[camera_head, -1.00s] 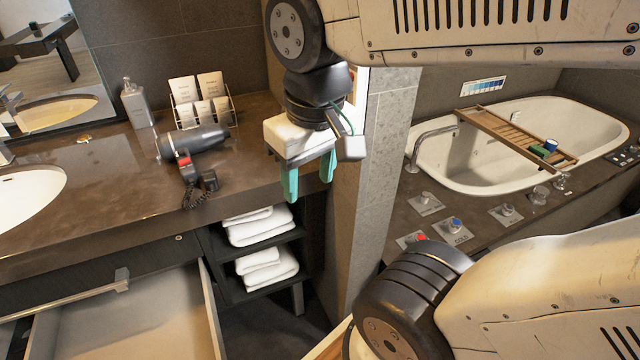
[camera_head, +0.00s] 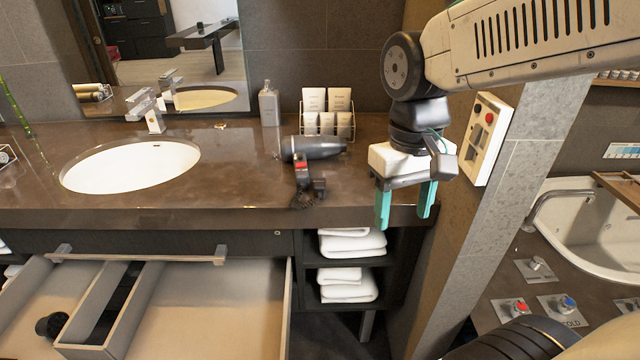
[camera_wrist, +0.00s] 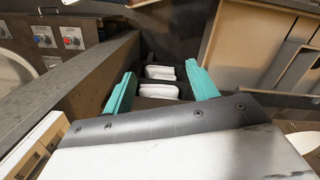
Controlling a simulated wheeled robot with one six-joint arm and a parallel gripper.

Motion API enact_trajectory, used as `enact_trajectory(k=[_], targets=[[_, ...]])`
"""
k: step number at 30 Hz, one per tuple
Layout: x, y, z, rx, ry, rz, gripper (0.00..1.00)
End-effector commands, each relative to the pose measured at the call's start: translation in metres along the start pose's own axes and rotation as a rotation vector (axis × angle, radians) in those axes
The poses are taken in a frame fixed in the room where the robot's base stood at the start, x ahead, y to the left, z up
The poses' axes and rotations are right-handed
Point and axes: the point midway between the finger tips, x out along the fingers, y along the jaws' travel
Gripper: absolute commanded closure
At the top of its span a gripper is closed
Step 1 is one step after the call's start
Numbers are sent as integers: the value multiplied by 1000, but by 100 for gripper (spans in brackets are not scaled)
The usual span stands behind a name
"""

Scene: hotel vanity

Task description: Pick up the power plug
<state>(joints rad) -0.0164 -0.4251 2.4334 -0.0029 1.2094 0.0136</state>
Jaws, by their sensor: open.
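A small dark piece (camera_head: 319,187), possibly the power plug, lies on the brown counter (camera_head: 240,195) beside the coiled black cord (camera_head: 303,200) of a hair dryer (camera_head: 314,149). It is too small to be sure. My gripper (camera_head: 404,217) is open and empty, fingers pointing down, at the counter's right end near the front edge. It is to the right of the dryer and the dark piece, apart from both. In the wrist view, the teal fingers of my gripper (camera_wrist: 160,76) are spread, with white towels (camera_wrist: 160,90) beyond. No plug shows there.
The sink (camera_head: 130,165) is at left. An open drawer (camera_head: 210,310) juts out below the counter, holding a dark round object (camera_head: 52,325). A tiled wall (camera_head: 500,190) stands right of my gripper.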

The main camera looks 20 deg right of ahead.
Motion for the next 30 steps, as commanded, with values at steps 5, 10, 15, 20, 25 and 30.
enact_trajectory(k=[5, 10, 15, 20, 25, 30], targets=[[10, -4, -69, 32, -57, 2, 42], [30, -9, -141, 82, -78, 6, 42], [58, -15, -215, 147, -71, 8, 42], [75, -20, -273, 216, -26, 4, 42], [60, -21, -314, 303, 76, -15, 42], [78, -22, -314, 319, 74, -16, 42]])
